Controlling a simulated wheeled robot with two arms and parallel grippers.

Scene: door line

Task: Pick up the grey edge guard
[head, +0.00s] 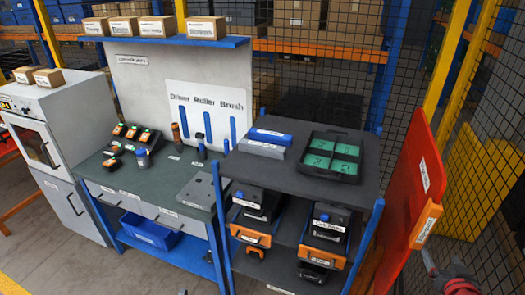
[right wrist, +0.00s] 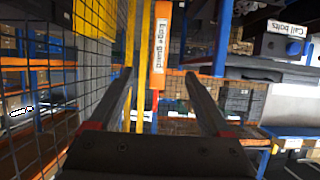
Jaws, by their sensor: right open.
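An upright orange piece (right wrist: 163,82) with a white label reading "Edge guard" shows in the right wrist view. In the head view an orange strip (head: 417,232) with a white label stands at the edge of the red panel (head: 412,185); it looks like the same piece. I see it as orange, not grey. My right gripper (right wrist: 160,78) is open, and the orange piece appears between its fingers in the picture. Whether it is within the jaws or beyond them I cannot tell. In the head view the right gripper (head: 442,270) is at the lower right, near the panel. My left gripper is not in view.
A dark shelf unit (head: 300,180) stands left of the panel, with a black tray (head: 343,172) and a grey block (head: 261,149) on top. Wire mesh fencing (head: 495,150) and a yellow post (head: 447,65) stand behind and right. A workbench (head: 165,178) is farther left.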

